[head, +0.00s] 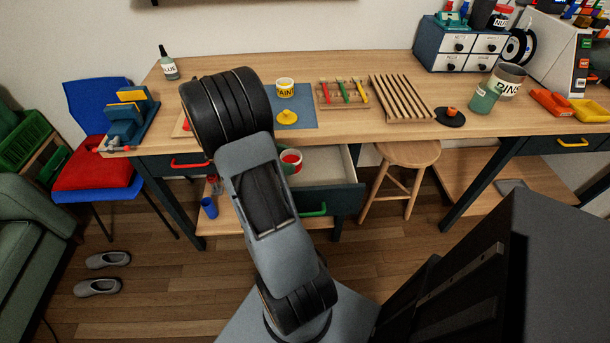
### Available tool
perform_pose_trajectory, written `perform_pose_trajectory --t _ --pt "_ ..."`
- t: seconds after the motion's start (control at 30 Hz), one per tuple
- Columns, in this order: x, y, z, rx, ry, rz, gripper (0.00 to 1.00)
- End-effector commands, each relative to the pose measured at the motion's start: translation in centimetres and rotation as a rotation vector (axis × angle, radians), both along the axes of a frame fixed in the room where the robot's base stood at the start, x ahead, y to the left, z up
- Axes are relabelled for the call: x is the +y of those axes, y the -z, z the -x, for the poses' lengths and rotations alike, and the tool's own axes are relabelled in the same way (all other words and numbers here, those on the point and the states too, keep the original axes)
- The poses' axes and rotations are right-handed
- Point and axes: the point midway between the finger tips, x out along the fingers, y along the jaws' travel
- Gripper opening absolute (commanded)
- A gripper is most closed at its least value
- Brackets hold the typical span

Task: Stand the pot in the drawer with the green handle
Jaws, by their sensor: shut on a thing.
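The drawer with the green handle (313,210) is pulled open below the middle of the workbench. Its pale inside (335,165) shows. A pale and green pot with red inside (291,160) shows upright at the drawer's left part, partly covered by my arm. I cannot tell whether it touches the drawer floor. A white and yellow pot marked PAINT (285,89) stands on the blue mat on the bench, with a yellow lid (287,117) in front of it. My gripper is hidden behind my arm, so its jaws and any hold do not show.
A closed drawer with a red handle (189,163) is left of the open one. A wooden stool (408,155) stands close on its right. A blue cup (209,207) is on the low shelf. A chair with a red cushion (95,170) is at the left.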

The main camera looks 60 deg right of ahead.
Motion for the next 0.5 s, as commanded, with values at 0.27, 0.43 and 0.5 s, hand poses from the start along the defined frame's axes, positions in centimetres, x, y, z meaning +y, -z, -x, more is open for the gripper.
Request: perform_pose_trajectory --t 0.27,0.43,0.5 --pt "-3.3 4.3 2.6 0.003 0.0 -0.002 0.34" --pt "-4.0 5.3 3.1 0.001 -0.002 0.0 0.34" --pt "-4.1 5.5 3.2 0.001 -0.003 0.001 0.34"
